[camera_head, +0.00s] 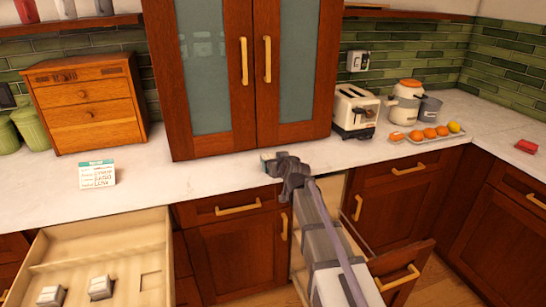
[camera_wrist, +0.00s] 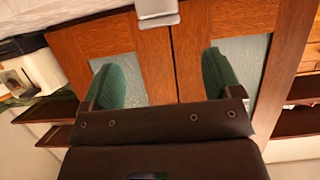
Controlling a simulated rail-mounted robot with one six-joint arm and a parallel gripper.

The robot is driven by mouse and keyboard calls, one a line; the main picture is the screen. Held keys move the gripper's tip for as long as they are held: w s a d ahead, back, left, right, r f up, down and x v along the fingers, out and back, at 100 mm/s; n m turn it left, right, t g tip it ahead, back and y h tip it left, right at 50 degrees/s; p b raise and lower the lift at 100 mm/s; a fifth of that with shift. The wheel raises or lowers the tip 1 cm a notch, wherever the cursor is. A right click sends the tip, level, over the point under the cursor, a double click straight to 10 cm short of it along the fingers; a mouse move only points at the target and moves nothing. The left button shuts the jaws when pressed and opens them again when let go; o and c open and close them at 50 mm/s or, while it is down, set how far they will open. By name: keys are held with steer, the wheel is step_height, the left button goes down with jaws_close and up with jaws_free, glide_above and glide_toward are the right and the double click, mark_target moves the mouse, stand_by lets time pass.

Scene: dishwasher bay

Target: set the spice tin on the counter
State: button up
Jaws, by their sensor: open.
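A small pale, box-like thing (camera_head: 266,157), which looks like the spice tin, shows on the counter (camera_head: 222,178) just left of my gripper, in front of the tall cabinet. In the wrist view a silver-grey box-like piece (camera_wrist: 157,12), likely the same thing, shows at the top edge, partly cut off. My gripper (camera_head: 276,163) is low over the counter. In the wrist view its two fingers (camera_wrist: 158,68) stand wide apart with nothing between them. Whether a finger touches the tin cannot be told.
An open drawer (camera_head: 150,230) at lower left holds two small grey-white boxes (camera_head: 101,287). A white card (camera_head: 97,175) stands on the counter. The tall cabinet (camera_head: 255,75) rises close behind my gripper. A toaster (camera_head: 355,110) and a fruit tray (camera_head: 430,136) stand right. Another drawer (camera_head: 400,270) is pulled out.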

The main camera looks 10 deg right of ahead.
steer(key=s+f+g, duration=0.3)
steer(key=s+g, duration=0.1)
steer(key=s, duration=0.7)
steer(key=s+a+f+m+g+h, duration=0.1)
steer(key=s+f+g, duration=0.3)
steer(key=s, duration=0.7)
steer(key=s+f+g, duration=0.3)
steer(key=s+g, duration=0.2)
steer(key=s, duration=0.6)
steer(key=shift+s+a+f+h, duration=0.15)
steer(key=shift+s+f+h, duration=0.05)
steer(key=shift+f+h, duration=0.1)
steer(key=shift+o, duration=0.4)
steer(key=shift+s, duration=0.15)
